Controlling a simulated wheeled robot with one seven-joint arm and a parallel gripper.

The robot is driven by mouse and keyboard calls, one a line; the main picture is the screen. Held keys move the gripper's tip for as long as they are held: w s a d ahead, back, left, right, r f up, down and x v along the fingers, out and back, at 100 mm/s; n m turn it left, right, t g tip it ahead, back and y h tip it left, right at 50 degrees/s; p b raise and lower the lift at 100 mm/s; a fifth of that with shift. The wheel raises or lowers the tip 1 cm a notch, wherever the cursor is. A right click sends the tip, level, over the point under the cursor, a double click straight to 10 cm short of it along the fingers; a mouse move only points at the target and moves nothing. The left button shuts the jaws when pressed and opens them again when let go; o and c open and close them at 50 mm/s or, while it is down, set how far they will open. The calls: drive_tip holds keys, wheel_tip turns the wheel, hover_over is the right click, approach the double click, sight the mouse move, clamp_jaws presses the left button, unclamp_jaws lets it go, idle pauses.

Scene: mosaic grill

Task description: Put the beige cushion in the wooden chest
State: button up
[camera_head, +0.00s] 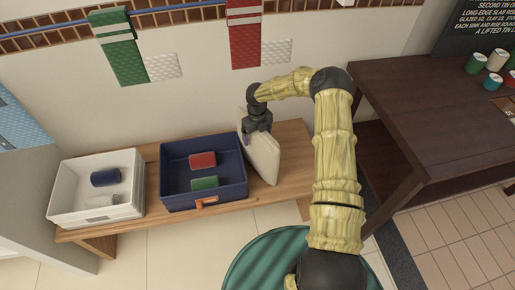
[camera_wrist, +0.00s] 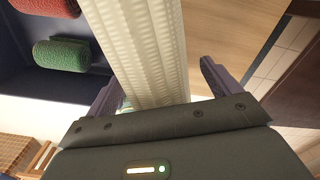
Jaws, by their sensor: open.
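The beige cushion (camera_head: 263,155) stands on edge on a wooden bench, leaning slightly, just right of a dark blue box. It fills the middle of the wrist view (camera_wrist: 140,40) as a ribbed pale slab. My gripper (camera_head: 257,125) is at the cushion's upper part. In the wrist view my gripper (camera_wrist: 157,88) is open, with one finger on each side of the cushion; the right finger stands apart from it. Whether the left finger touches it, I cannot tell. I see no clear wooden chest in either view.
The bench (camera_head: 295,150) also holds the dark blue box (camera_head: 204,144) with red and green rolls, and a white box (camera_head: 63,189) with a blue and a white roll. A dark table (camera_head: 420,110) stands right. A green round thing (camera_head: 262,258) is in front.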

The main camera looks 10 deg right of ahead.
drive_tip(key=c, duration=1.7)
wheel_tip(320, 180, up, 10)
drive_tip(key=shift+r+p, duration=0.1)
drive_tip(key=shift+p, duration=0.45)
